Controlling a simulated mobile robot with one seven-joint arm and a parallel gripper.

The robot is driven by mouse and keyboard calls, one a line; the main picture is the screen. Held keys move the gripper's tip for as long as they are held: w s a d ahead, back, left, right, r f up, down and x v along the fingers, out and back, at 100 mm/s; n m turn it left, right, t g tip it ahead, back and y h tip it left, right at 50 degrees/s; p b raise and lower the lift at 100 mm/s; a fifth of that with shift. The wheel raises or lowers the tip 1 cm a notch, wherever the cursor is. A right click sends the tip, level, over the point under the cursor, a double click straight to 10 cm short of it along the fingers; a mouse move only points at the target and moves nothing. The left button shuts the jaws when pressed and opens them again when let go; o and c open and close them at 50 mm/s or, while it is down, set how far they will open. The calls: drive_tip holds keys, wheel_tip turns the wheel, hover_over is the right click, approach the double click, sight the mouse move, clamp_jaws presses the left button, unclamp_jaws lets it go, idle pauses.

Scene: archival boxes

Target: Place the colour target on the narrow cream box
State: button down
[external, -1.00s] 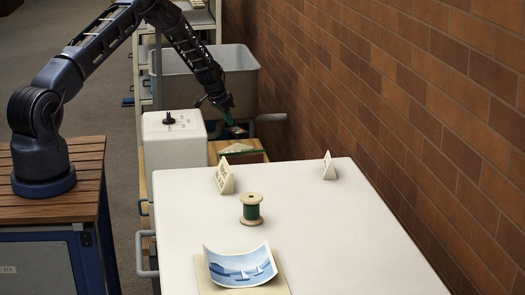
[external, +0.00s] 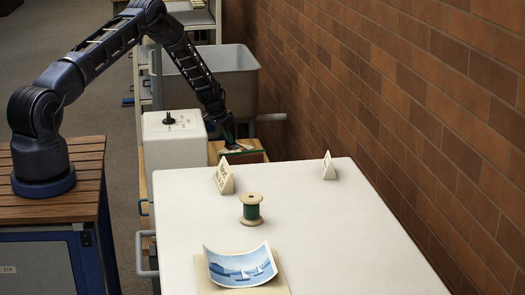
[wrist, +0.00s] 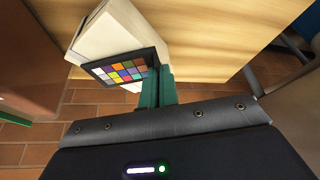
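The colour target (wrist: 122,68) is a dark card with rows of coloured squares, seen in the wrist view. My gripper (wrist: 158,71), with green fingers, is shut on its right edge. The narrow cream box (wrist: 104,32) lies beneath the target, whose card covers the box's near end. I cannot tell whether card and box touch. In the external view, my gripper (external: 231,147) is low over the wooden surface behind the white table; the target is too small and hidden there to make out.
A white table (external: 330,230) in front carries a green thread spool (external: 251,209), a sailboat picture (external: 240,268) and two small tent cards. A white box with a black knob (external: 174,138) stands left of my gripper, a grey bin (external: 240,75) behind. A brick wall (external: 400,90) bounds the right.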

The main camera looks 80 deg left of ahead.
drive_tip(key=c, duration=1.7)
unclamp_jaws()
drive_tip(key=shift+f, duration=0.1)
drive_tip(key=v, duration=1.2)
